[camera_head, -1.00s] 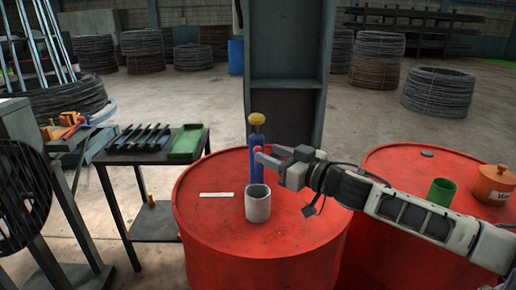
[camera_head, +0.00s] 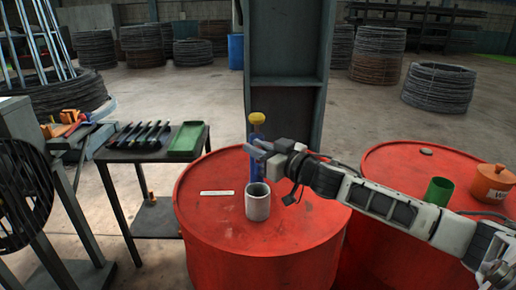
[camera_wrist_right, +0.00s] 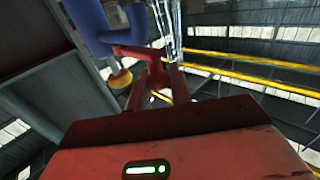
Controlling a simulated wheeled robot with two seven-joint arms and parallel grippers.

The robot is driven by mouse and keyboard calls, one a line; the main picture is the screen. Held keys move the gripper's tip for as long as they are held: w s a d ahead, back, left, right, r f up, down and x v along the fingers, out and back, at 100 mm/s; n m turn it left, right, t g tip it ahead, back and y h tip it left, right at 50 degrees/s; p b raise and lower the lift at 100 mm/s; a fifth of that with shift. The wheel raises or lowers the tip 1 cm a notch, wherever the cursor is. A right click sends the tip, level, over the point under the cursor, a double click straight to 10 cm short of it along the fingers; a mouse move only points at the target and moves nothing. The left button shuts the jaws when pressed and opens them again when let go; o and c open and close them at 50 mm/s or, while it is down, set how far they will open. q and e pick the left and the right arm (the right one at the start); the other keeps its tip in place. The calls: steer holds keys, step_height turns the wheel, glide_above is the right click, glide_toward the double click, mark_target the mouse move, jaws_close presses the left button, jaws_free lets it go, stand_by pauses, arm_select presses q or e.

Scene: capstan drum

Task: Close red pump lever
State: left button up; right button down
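The pump (camera_head: 255,170) is a slim upright blue body with a yellow knob (camera_head: 257,118) on top, standing on the red drum behind a pale cup. My right gripper (camera_head: 262,149) is at the upper part of the pump, and its fingers cover the red lever there. In the right wrist view the blue pump body (camera_wrist_right: 93,22) is at upper left, with the red lever (camera_wrist_right: 138,51) reaching right from it, just beyond the fingertips. The gripper's two fingers (camera_wrist_right: 156,72) stand apart; I cannot tell whether they touch the lever. My left gripper is out of view.
The pale cup (camera_head: 258,203) and a white strip (camera_head: 217,193) are on the red drum (camera_head: 250,236). A second drum (camera_head: 395,160) at right holds a green cup (camera_head: 440,191) and an orange pot (camera_head: 492,183). A grey column (camera_head: 287,80) rises behind the pump.

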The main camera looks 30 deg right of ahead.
steer(key=shift+a, duration=0.15)
arm_select(q)
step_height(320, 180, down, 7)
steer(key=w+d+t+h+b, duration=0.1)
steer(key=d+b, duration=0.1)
steer(key=b, duration=1.5)
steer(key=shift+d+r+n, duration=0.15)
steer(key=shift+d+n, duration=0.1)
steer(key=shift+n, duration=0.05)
arm_select(e)
steer(key=w+m+g+h, duration=0.3)
steer(key=m+g+h, duration=0.3)
steer(key=m+h, duration=0.3)
steer(key=w+a+m+g+h, duration=0.1)
steer(key=w+m+g+h, duration=0.3)
steer(key=m+g+h, duration=0.3)
steer(key=shift+w+a+m+h, duration=0.25)
steer(key=shift+m+h, duration=0.65)
steer(key=shift+h, duration=1.8)
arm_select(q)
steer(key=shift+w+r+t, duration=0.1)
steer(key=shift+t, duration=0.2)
arm_select(e)
steer(key=shift+r+g, duration=0.1)
steer(key=shift+g, duration=0.2)
steer(key=c, duration=1.3)
jaws_free()
steer(key=shift+d, duration=0.1)
